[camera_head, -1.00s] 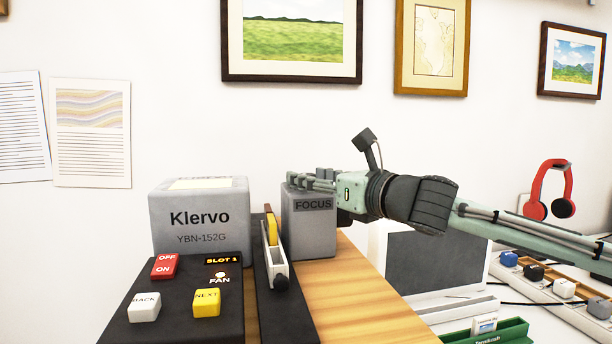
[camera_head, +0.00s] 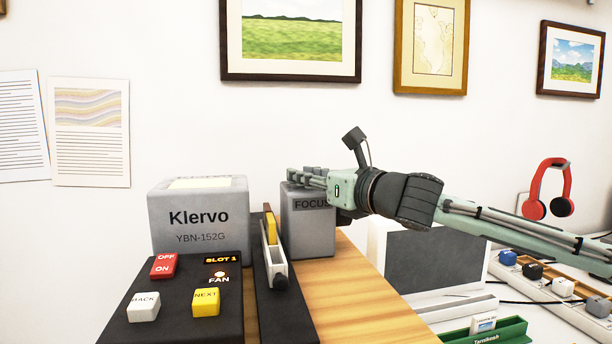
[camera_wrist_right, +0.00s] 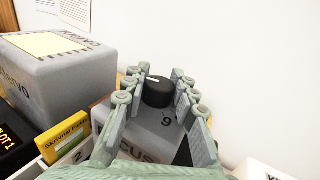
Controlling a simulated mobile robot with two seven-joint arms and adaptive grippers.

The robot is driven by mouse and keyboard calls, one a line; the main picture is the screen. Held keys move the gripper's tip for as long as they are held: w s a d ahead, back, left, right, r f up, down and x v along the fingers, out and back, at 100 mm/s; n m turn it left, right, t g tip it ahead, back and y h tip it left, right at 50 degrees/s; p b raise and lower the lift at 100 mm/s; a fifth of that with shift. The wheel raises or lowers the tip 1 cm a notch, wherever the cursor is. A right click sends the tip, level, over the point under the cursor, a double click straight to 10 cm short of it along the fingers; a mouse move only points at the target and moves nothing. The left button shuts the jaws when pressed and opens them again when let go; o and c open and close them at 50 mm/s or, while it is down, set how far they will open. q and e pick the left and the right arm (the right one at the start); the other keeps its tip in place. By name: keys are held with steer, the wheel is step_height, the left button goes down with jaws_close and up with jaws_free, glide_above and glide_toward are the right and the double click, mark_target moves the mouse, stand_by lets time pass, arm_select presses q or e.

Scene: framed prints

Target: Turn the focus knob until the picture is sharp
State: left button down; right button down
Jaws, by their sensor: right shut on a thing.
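The grey focus box (camera_head: 310,235), labelled FOCUS, stands behind the slide slot on the wooden top. Its black focus knob (camera_wrist_right: 157,92) with a white mark shows on top of the box in the right wrist view, near a printed 9. My right gripper (camera_head: 308,178) reaches in from the right over the box. Its fingers (camera_wrist_right: 156,97) lie on both sides of the knob and are shut on it. The head view hides the knob behind the fingers. The projected picture is not in view. My left gripper is not in view.
The grey Klervo housing (camera_head: 198,218) stands left of the focus box. A black panel with red, white and yellow buttons (camera_head: 205,302) is in front. A grey panel (camera_head: 435,260) and a green tray (camera_head: 505,332) are at right. Red headphones (camera_head: 548,190) hang on the wall.

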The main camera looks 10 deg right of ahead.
steer(key=shift+a+m+t+h, duration=0.2)
steer(key=shift+m+t+h, duration=0.5)
steer(key=shift+m+h, duration=1)
steer(key=m+h, duration=0.2)
steer(key=h, duration=0.3)
steer(key=m+g+h, duration=0.1)
steer(key=m+h, duration=0.3)
steer(key=h, duration=0.2)
steer(key=shift+d+m+g+h, duration=0.15)
steer(key=shift+m+g+h, duration=0.95)
steer(key=shift+m+h, duration=0.75)
steer(key=shift+h, duration=0.35)
steer(key=c, duration=1.2)
jaws_free()
steer(key=shift+r, duration=5)
